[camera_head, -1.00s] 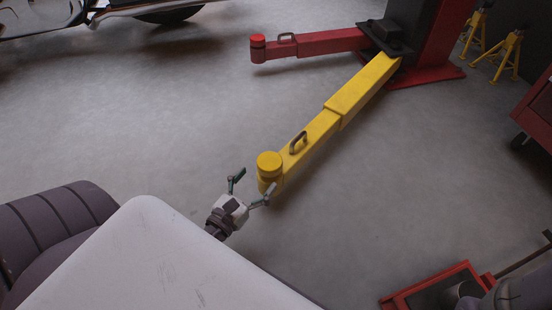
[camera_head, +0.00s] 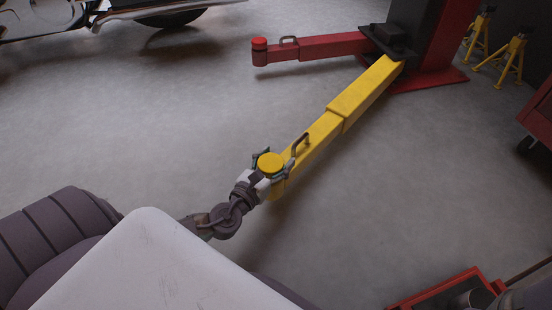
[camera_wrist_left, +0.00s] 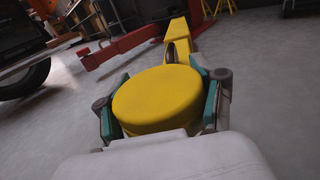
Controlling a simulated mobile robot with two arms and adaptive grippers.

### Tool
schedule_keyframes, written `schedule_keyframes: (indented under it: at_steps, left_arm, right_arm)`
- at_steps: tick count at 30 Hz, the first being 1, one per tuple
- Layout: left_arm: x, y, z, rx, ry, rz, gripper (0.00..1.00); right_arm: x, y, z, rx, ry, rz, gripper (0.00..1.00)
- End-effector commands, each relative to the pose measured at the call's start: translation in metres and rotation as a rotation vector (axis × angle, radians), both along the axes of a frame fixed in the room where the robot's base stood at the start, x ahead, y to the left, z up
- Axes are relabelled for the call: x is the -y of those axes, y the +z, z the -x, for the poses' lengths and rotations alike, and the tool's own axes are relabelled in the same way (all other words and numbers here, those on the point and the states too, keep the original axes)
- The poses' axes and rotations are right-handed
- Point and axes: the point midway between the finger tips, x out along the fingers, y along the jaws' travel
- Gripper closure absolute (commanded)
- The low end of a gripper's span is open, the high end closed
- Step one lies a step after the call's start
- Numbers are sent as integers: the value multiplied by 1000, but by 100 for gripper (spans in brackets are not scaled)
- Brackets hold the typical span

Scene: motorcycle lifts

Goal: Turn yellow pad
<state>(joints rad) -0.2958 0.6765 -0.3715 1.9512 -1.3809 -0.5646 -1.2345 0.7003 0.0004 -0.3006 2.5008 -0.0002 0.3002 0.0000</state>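The round yellow pad (camera_head: 271,162) sits on the near end of the yellow lift arm (camera_head: 330,125). My left gripper (camera_head: 273,164) is at the pad, with one finger on either side of it. In the left wrist view the pad (camera_wrist_left: 158,98) fills the space between the green-faced fingers of the gripper (camera_wrist_left: 160,108). The fingers are spread about as wide as the pad and lie very close to its sides; I cannot tell whether they touch. The pad's lower part is partly hidden by the gripper. My right gripper does not show.
A red lift arm (camera_head: 320,47) reaches left from the lift post (camera_head: 432,40). A dark handle (camera_head: 300,143) stands on the yellow arm near the pad. Yellow jack stands (camera_head: 514,60) are at the back right. A red-framed object (camera_head: 440,290) lies at the lower right. Floor left of the arms is clear.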

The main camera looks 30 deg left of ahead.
Motion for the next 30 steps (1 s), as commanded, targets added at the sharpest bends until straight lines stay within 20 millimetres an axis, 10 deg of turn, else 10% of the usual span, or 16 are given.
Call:
schedule_keyframes:
  at_steps: [5,30]
  left_arm:
    - [0,0,0,0,0,0,67]
    - [9,2,1,2,-454,-18,68]
  right_arm:
    - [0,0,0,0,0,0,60]
    - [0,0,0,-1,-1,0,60]
